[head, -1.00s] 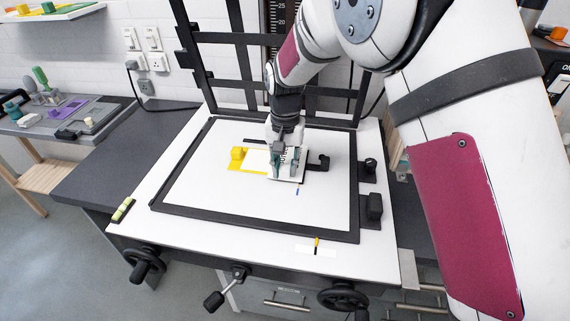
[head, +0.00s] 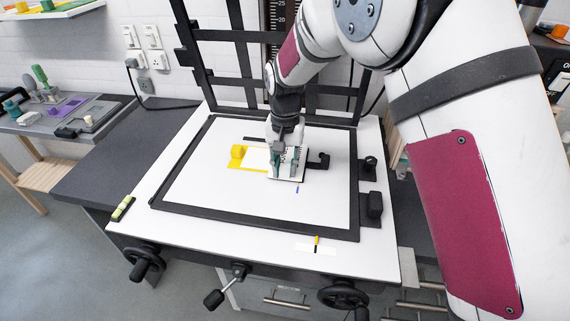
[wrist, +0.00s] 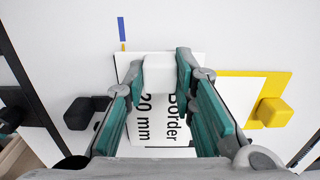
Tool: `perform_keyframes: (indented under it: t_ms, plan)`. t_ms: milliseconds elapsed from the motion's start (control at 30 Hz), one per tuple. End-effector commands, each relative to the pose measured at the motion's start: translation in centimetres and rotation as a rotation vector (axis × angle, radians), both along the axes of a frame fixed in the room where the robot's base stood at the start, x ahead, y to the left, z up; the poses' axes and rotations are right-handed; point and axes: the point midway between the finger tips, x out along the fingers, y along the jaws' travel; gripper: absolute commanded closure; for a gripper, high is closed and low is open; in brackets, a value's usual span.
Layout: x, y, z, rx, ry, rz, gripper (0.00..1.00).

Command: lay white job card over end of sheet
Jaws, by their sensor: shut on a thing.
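The white job card (wrist: 146,138) reads "Border 20 mm" and carries a white block (wrist: 159,73). My gripper (wrist: 160,70) is shut on that block, with a teal finger on each side. In the head view my gripper (head: 286,168) and the card (head: 291,178) are low over the white board. A white sheet (wrist: 237,92) lies between the card and a yellow stop (wrist: 272,112). In the wrist view the card covers the sheet's end nearest the black stop (wrist: 80,112). I cannot tell whether the card rests flat on it.
A black frame (head: 255,224) surrounds the white board (head: 220,195). The yellow stop (head: 238,155) stands left of my gripper and the black stop (head: 319,161) right of it. A short blue mark (wrist: 122,29) is on the board. The front of the board is clear.

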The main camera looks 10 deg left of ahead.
Motion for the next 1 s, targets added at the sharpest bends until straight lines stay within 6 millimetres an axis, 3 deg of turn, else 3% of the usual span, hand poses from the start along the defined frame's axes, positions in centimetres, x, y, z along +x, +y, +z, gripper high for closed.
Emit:
perform_keyframes:
  t_ms: [267, 300, 400, 1000]
  plan:
    - [0.00, -0.01, -0.33, 0.000, 0.000, 0.000, 1.00]
    - [0.00, -0.01, -0.35, 0.000, 0.000, 0.000, 0.74]
    - [0.00, -0.01, -0.33, 0.000, 0.000, 0.000, 0.53]
    - [0.00, 0.00, -0.29, 0.000, 0.000, 0.000, 0.53]
